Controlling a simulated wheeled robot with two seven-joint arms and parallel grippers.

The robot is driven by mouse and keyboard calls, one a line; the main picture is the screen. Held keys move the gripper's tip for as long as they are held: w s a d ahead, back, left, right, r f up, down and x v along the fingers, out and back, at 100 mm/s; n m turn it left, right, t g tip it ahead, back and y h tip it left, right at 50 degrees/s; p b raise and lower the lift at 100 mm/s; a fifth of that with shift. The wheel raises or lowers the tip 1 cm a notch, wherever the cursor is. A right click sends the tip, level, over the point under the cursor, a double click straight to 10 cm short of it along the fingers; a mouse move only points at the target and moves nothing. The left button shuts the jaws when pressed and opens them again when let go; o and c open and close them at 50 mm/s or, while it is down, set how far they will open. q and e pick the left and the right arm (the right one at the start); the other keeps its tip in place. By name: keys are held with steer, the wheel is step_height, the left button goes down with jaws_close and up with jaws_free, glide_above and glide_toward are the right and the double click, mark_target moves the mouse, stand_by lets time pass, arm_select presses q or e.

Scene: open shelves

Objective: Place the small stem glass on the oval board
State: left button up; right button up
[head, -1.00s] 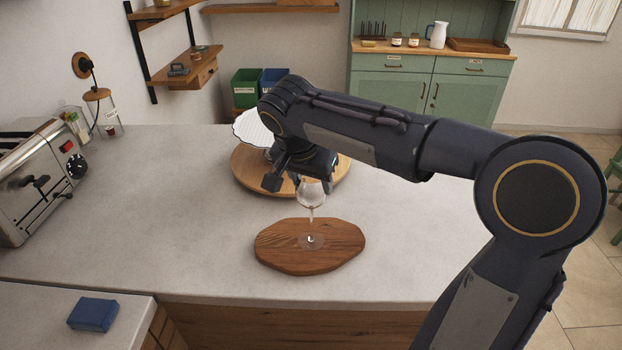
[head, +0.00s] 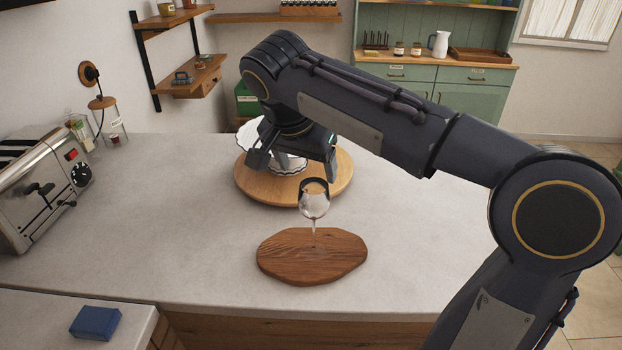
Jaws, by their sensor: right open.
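The small stem glass (head: 314,201) stands upright on the oval board (head: 290,262), a dark brown wooden board on the grey counter. Its foot is clear and hard to make out against the wood, near the board's middle. My right gripper (head: 291,168) is open and empty, above and behind the glass and apart from it. Its fingers are spread in front of the round wooden stand. My left gripper is not in view.
Behind the glass is a round wooden board (head: 342,184) with a white scalloped dish (head: 290,164), partly hidden by my gripper. A toaster (head: 40,190) stands at the left. A blue block (head: 95,322) lies at the lower left. Counter on both sides of the oval board is clear.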

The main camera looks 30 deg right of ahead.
steer(key=s+a+f+n+t+y, duration=0.2)
steer(key=s+a+f+n+y, duration=0.2)
steer(key=s+f, duration=1.2)
steer(key=shift+s+a+f+n+t+y, duration=0.2)
steer(key=shift+s+f+n+t+y, duration=0.2)
steer(key=shift+s+n+y, duration=1.65)
steer(key=shift+s+n+h, duration=0.1)
steer(key=shift+n+h, duration=0.25)
steer(key=shift+n, duration=0.2)
